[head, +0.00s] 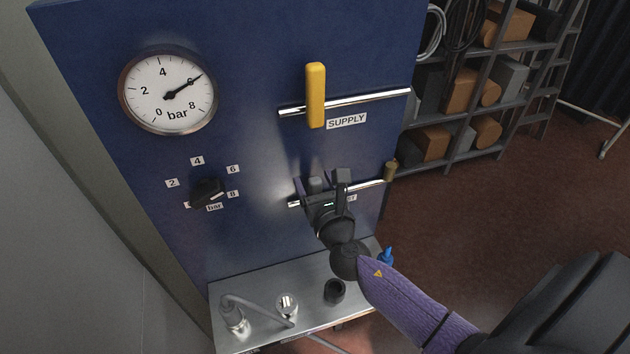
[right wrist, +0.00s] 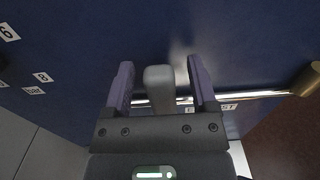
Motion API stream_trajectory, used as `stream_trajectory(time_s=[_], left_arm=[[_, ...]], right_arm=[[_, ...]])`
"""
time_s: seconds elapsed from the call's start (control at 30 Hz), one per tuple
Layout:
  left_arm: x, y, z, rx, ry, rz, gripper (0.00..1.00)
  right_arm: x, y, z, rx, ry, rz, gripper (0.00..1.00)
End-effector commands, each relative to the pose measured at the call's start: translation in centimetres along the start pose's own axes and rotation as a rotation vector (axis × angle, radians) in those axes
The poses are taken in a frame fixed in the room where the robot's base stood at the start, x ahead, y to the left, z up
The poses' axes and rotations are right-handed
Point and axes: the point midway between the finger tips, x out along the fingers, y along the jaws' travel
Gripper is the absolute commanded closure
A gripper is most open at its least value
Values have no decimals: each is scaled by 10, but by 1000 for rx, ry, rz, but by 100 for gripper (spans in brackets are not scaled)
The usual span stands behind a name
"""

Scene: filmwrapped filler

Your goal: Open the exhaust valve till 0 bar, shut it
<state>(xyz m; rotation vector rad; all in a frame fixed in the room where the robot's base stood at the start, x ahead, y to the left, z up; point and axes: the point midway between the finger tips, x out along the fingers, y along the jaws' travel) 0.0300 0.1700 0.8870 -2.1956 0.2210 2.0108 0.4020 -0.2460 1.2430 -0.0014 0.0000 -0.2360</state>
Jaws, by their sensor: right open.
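The exhaust valve's grey lever (head: 315,186) is on the lower pipe of the blue panel, mostly hidden behind my right gripper (head: 321,182). In the right wrist view the lever (right wrist: 159,88) stands across the pipe (right wrist: 248,97), between the two purple fingers. My right gripper (right wrist: 161,75) is open around it, with a gap on each side. The exhaust label (right wrist: 229,107) is partly covered; only its last letters show. The pressure gauge (head: 167,91) has its needle near 6 bar. My left gripper is not in view.
The yellow supply lever (head: 316,95) stands across the upper pipe (head: 380,99). A black knob (head: 206,191) with a bar scale is at the left. A metal ledge (head: 258,288) with fittings and a grey hose juts out below. Shelves with boxes (head: 432,139) stand behind at right.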

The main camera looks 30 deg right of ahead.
Motion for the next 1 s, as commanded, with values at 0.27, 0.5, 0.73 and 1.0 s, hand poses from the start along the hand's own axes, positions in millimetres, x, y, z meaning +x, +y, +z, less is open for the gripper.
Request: stream_trajectory(time_s=[0.27,0.5,0.73,1.0], left_arm=[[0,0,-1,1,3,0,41],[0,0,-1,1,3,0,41],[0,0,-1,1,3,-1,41],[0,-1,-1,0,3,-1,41]], right_arm=[[0,0,0,1,0,0,65],[-1,0,0,1,1,0,100],[-1,0,0,1,1,0,100],[-1,0,0,1,1,0,100]])
